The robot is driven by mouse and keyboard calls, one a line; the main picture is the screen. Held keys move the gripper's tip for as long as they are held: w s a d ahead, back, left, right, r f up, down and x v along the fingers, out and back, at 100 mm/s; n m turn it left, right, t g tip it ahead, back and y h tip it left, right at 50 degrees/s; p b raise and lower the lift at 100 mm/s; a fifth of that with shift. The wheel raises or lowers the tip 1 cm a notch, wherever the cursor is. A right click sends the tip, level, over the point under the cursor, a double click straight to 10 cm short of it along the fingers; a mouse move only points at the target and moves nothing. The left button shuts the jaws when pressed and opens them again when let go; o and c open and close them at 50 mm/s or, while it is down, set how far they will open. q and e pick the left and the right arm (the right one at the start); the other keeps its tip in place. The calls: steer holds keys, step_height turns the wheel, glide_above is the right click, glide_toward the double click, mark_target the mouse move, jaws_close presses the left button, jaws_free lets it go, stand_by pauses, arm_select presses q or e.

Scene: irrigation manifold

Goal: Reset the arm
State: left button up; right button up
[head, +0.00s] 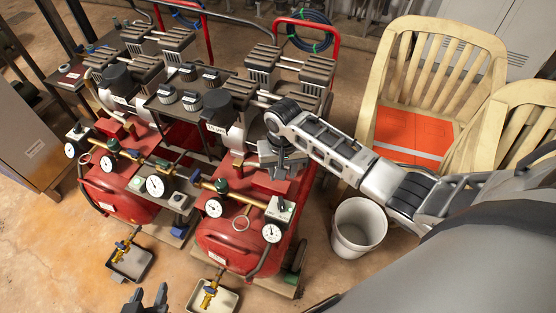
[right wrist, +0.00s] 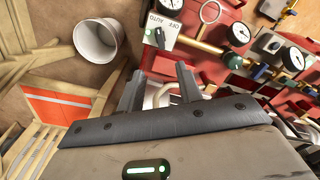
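My right arm reaches in from the right in the head view, above the right red compressor (head: 240,235). A grey switch box with a black knob and an AUTO/OFF label (right wrist: 178,30) lies beyond the fingertips. My left gripper (head: 147,298) shows at the bottom edge of the head view, its dark fingers apart and empty. The rest of the left arm is out of view.
Gauges and brass valves project from the compressors. Small trays (head: 130,262) sit on the floor in front. Bare floor lies at lower left.

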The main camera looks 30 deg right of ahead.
steer(key=s+a+r+n+t+y, duration=0.15)
steer(key=s+a+n, duration=0.3)
steer(key=s, duration=0.65)
steer(key=s+d+r+t+h, duration=0.1)
steer(key=s+d+r+t, duration=0.15)
steer(key=s+r, duration=0.65)
steer(key=w+a+f+t+y, duration=0.1)
steer(key=w+a+f+t, duration=0.1)
steer(key=f, duration=0.3)
steer(key=w+a+f+n+t+y, duration=0.1)
steer(key=w+a+f+t, duration=0.1)
steer(key=f, duration=0.4)
steer(key=shift+w+t, duration=0.45)
steer(key=shift+t, duration=0.55)
